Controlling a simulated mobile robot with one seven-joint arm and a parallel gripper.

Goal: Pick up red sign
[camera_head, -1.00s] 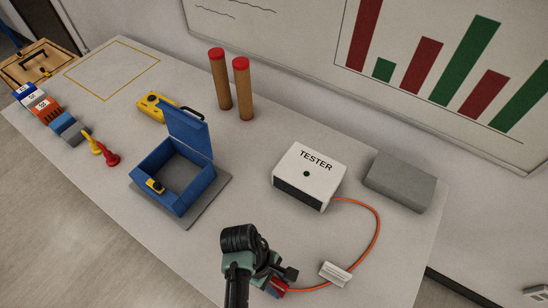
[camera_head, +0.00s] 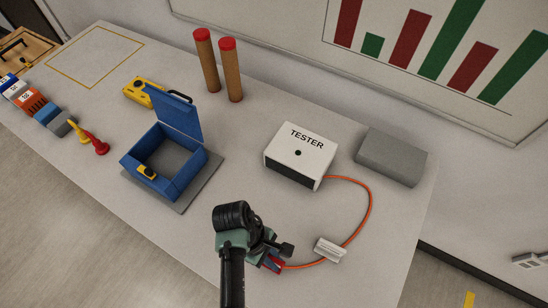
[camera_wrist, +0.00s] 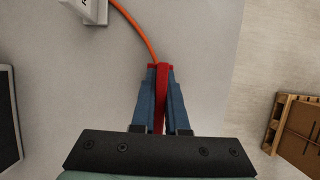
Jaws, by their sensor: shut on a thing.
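A thin red piece (camera_wrist: 161,95) is held upright between the two blue fingers of my gripper (camera_wrist: 160,100) in the wrist view. Its red end also shows in the head view (camera_head: 273,265), beside my dark wrist near the table's front edge. The orange cable (camera_wrist: 140,32) runs up to this red end. No writing shows on it, so I cannot tell whether it is the sign. My fingers hide most of its sides. A small red peg-like thing (camera_head: 98,147) lies beside a yellow one (camera_head: 77,131) at the left of the table.
The white TESTER box (camera_head: 300,155) and a grey block (camera_head: 391,157) stand at the right. A white tag (camera_head: 330,250) sits on the cable. An open blue box (camera_head: 165,165) stands left of my arm. Two red-topped cylinders (camera_head: 218,68) stand behind. Bare table lies between.

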